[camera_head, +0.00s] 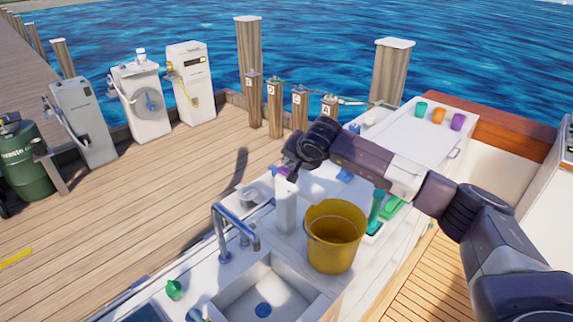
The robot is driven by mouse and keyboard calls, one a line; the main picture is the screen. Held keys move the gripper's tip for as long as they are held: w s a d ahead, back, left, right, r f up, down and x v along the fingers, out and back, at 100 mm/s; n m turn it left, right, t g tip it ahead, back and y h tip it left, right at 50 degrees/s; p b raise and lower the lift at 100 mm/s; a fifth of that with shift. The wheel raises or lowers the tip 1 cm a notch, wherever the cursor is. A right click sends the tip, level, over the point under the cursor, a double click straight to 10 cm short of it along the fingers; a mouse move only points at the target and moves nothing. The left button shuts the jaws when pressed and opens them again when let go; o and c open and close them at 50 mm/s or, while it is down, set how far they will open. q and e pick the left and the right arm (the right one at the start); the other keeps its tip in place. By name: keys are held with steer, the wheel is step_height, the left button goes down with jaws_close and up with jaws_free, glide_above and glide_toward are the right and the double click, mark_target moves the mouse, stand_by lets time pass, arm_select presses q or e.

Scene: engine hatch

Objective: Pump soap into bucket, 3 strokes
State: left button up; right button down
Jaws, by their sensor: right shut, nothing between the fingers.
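The yellow bucket (330,255) stands upright on the white counter, right of the sink, with its open top facing up. A tall white dispenser (286,208) stands just left of the bucket; I take it to be the soap pump. My right gripper (288,172) is shut and points down at the top of the dispenser. A small purple patch shows beside its fingertips. I cannot tell whether the fingers touch the pump head, which they partly hide. The bucket's bottom inside is not clear to see. My left gripper is not in view.
A sink (262,290) with a curved metal faucet (222,232) is at the front left. A green bottle (376,212) stands right of the bucket. Several coloured cups, including an orange cup (438,116), stand at the counter's far end. My right arm crosses above the counter.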

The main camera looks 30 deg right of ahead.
mark_target(288, 169)
steer(key=shift+r+p, duration=0.35)
steer(key=shift+r, duration=0.85)
step_height(288, 169, up, 5)
steer(key=shift+r+p, duration=0.1)
steer(key=shift+p, duration=1.15)
steer(key=shift+a, duration=0.1)
